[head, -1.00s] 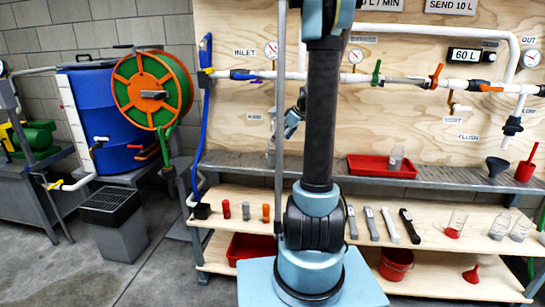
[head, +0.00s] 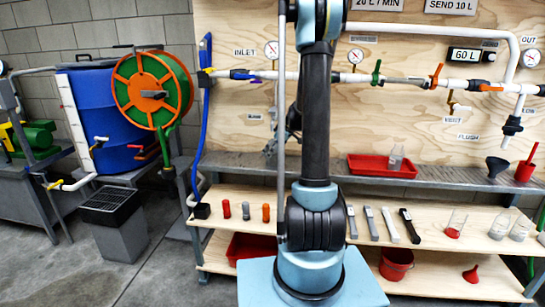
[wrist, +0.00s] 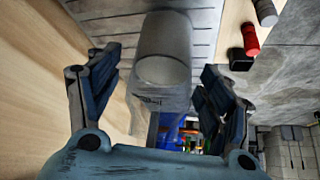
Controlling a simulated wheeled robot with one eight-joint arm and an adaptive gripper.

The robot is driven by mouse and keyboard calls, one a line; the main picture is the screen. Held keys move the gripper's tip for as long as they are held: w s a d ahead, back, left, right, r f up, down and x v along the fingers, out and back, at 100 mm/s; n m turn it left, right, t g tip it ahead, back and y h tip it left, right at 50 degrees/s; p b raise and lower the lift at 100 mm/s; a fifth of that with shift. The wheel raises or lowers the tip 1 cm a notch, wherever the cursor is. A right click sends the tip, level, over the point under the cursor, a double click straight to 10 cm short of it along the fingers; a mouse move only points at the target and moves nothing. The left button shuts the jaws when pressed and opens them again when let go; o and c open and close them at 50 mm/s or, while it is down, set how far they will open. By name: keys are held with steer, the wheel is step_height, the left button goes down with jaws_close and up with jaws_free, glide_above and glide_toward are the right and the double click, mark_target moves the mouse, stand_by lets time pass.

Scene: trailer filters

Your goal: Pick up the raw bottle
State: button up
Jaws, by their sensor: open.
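A clear, greyish bottle (wrist: 165,62), which I take to be the raw bottle, is in the middle of the wrist view with its round mouth facing the camera. The two dark fingers of my gripper (wrist: 155,92) are spread apart, one on each side of it, with gaps showing. In the head view my gripper (head: 271,148) is at the left of my arm, just above the grey shelf (head: 235,160). There the bottle is mostly hidden or too small to make out.
A red tray (head: 365,171) with another clear bottle (head: 396,158) stands on the shelf to the right. Pipes and gauges line the wall behind.

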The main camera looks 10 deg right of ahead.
steer(key=shift+a+f, duration=0.1)
steer(key=shift+f, duration=0.05)
steer(key=c, duration=1.4)
